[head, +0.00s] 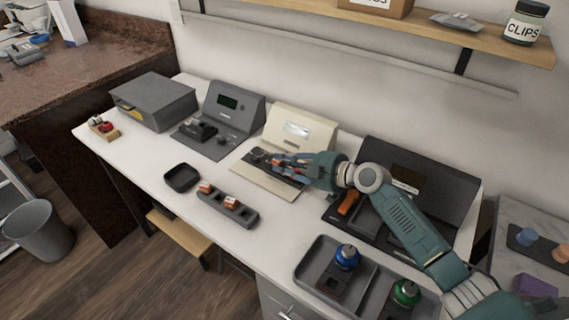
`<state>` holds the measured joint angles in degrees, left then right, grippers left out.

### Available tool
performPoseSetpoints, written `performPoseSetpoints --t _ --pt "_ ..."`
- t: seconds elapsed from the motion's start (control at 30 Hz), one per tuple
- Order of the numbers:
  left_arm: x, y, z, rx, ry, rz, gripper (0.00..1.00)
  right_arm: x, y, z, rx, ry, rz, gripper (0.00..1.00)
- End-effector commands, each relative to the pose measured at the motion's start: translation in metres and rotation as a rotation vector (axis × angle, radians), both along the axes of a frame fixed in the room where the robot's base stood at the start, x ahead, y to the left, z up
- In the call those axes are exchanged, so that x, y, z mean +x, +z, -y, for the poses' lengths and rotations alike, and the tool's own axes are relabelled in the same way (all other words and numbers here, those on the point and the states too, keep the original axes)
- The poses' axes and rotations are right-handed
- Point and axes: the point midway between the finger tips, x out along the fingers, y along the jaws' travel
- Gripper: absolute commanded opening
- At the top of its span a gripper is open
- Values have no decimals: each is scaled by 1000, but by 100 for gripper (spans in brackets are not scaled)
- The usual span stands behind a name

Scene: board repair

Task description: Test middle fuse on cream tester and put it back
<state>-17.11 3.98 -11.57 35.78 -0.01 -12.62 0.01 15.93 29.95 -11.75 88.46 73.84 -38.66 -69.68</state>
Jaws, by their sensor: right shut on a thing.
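The cream tester (301,128) stands against the wall on the white bench, with a small lit screen and a dark strip on its low front deck. My right gripper (279,162) is over that deck, shut on a small orange-tinted piece that looks like a fuse. The fingers mostly hide it, and I cannot tell whether it touches the tester. The grey fuse rack (247,217) lies in front. It holds one orange-and-white fuse (205,187) at its left end and another fuse (231,202) near its middle. The rack's right end looks bare. My left gripper is not in view.
A dark square tray (181,178) lies left of the rack. A grey tester (232,104) and grey box (155,103) stand left of the cream tester. A black station (420,185) is under my right arm.

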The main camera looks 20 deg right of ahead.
Motion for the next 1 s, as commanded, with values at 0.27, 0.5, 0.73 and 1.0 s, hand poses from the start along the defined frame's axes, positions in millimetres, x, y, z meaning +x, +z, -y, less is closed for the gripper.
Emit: performPoseSetpoints --t 0.27,0.5,0.73,1.0 --pt "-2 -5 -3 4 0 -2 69 0 -4 0 -1 0 -2 0" --pt "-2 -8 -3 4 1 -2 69 -1 -8 0 -3 1 -4 0" --pt "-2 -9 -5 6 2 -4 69 -1 -11 0 -4 2 -8 0" --pt "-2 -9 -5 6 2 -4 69 -2 -13 0 -4 3 -12 43"
